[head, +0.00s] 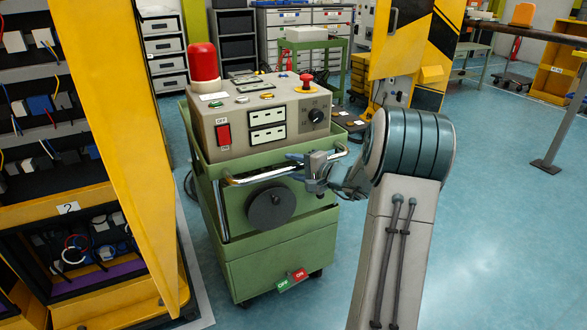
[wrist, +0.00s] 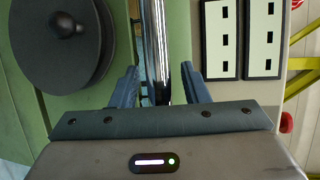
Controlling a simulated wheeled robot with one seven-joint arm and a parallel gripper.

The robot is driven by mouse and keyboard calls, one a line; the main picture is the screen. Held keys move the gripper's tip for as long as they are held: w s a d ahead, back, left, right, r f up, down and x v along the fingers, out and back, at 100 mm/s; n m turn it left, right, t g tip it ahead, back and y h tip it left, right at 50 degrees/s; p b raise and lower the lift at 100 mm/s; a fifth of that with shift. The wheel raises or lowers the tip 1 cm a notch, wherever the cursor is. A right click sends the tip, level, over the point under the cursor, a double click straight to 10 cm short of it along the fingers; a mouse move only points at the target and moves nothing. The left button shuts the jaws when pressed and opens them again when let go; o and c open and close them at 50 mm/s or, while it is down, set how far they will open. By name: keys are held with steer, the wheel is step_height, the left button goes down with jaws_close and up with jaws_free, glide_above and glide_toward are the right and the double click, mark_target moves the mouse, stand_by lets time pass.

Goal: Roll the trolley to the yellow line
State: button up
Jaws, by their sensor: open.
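The green trolley (head: 275,262) stands upright on the blue floor in the middle of the head view. It carries a grey control box (head: 262,122) and has a chrome handle bar (head: 262,176) along its near side. My gripper (head: 312,172) is at the right part of this bar. In the wrist view my gripper (wrist: 160,86) is open, with the chrome bar (wrist: 153,40) running between its two fingers, nearer the left one. A gap shows between the bar and the right finger. I see no yellow line on the floor in these views.
A yellow cabinet door (head: 130,130) stands open close on the trolley's left. Green and red OFF/ON pedals (head: 292,280) sit low at the trolley's front. Shelves and a green table (head: 312,45) stand behind. Blue floor (head: 490,200) is clear to the right, up to a railing post (head: 560,130).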

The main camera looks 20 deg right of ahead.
steer(key=shift+w+a, duration=0.1)
steer(key=shift+w, duration=0.1)
jaws_close()
steer(key=shift+f, duration=0.1)
